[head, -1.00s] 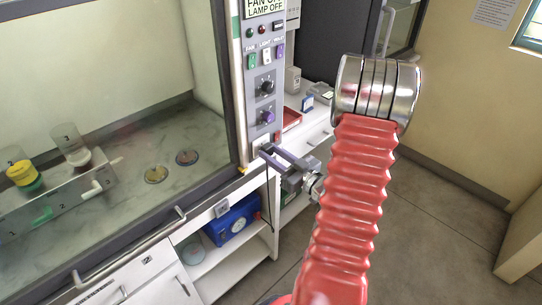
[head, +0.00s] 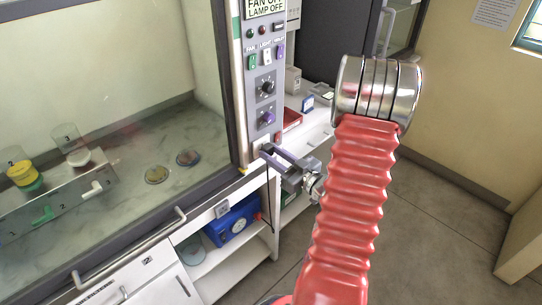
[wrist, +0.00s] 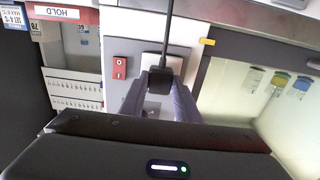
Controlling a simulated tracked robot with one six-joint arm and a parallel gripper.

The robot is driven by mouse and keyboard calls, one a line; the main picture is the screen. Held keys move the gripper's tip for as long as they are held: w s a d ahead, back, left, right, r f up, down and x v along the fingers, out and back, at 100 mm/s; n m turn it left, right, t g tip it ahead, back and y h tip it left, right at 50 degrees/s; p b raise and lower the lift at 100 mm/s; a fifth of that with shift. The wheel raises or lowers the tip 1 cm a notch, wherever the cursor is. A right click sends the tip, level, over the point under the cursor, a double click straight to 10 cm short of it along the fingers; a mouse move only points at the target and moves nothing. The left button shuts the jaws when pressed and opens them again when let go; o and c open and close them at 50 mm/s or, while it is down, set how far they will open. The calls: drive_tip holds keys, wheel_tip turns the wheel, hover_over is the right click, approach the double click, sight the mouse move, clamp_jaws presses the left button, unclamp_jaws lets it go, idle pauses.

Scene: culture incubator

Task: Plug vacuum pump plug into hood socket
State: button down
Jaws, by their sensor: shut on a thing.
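My gripper (wrist: 160,95) is shut on the black plug (wrist: 161,80), and the plug's black cable (wrist: 167,30) runs upward in the wrist view. In the head view my gripper (head: 267,152) is at the foot of the hood's control column (head: 262,90). The blue vacuum pump (head: 236,223) stands on the shelf under the hood. A red switch (wrist: 120,67) on the pale panel is just left of the plug in the wrist view. The socket opening cannot be made out clearly, and I cannot tell if the plug touches it.
The hood's interior holds a rack (head: 60,200) with a yellow-capped vessel (head: 24,175) and two small dishes (head: 157,174). A metal handle bar (head: 130,250) runs along the hood's front. A side bench (head: 312,125) lies behind my gripper. Open floor (head: 440,225) is at the right.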

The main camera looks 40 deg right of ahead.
drive_tip(key=shift+w, duration=0.5)
idle(0.8)
drive_tip(key=c, duration=1.3)
unclamp_jaws()
drive_tip(key=shift+o, duration=0.2)
drive_tip(key=shift+s, duration=0.1)
drive_tip(key=shift+s, duration=0.55)
drive_tip(key=s, duration=1.2)
drive_tip(key=shift+s+d, duration=0.15)
drive_tip(key=shift+s, duration=0.15)
drive_tip(key=shift+f, duration=0.15)
